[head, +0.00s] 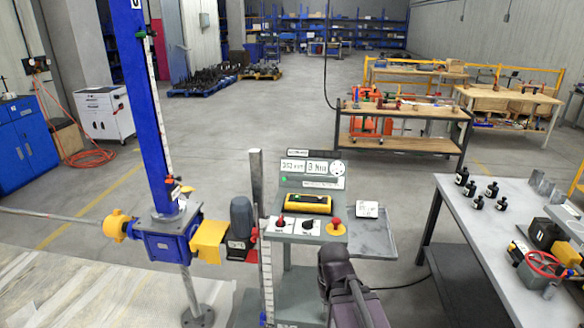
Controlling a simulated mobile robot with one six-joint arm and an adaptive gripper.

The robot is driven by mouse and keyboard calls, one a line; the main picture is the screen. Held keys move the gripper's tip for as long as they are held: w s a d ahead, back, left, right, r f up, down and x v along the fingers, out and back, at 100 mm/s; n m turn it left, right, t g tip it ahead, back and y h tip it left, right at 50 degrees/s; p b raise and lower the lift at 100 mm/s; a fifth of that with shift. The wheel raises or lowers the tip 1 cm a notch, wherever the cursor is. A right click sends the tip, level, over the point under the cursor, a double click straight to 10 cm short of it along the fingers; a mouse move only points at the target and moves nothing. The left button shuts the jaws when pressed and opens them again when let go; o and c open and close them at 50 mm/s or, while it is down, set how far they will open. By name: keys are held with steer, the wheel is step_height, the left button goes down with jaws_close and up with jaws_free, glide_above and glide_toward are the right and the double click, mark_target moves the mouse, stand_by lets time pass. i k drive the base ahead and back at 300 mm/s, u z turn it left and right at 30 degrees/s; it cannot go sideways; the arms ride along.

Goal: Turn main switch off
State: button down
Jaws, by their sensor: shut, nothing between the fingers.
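A grey control console (318,240) stands in the middle of the head view. Its sloped front carries a red-topped switch (281,222) at the left, a black rotary knob (308,224) in the middle and a red mushroom button on a yellow base (336,227) at the right. The labels are too small to read, so I cannot tell which control is the main switch. My dark gripper (334,252) is low in front of the console's right part, just below the red mushroom button in the picture. It is shut and holds nothing. Its fingertips are hard to make out.
A yellow handheld device (308,204) lies on the console below lit displays (308,166). A blue screw-jack column (150,100) with yellow couplings and a motor (241,218) stands close on the left. A grey table (490,250) is at the right. Open floor lies behind.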

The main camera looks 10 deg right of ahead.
mark_target(280, 224)
steer(key=z, duration=0.05)
steer(key=i, duration=1)
steer(key=u, duration=0.05)
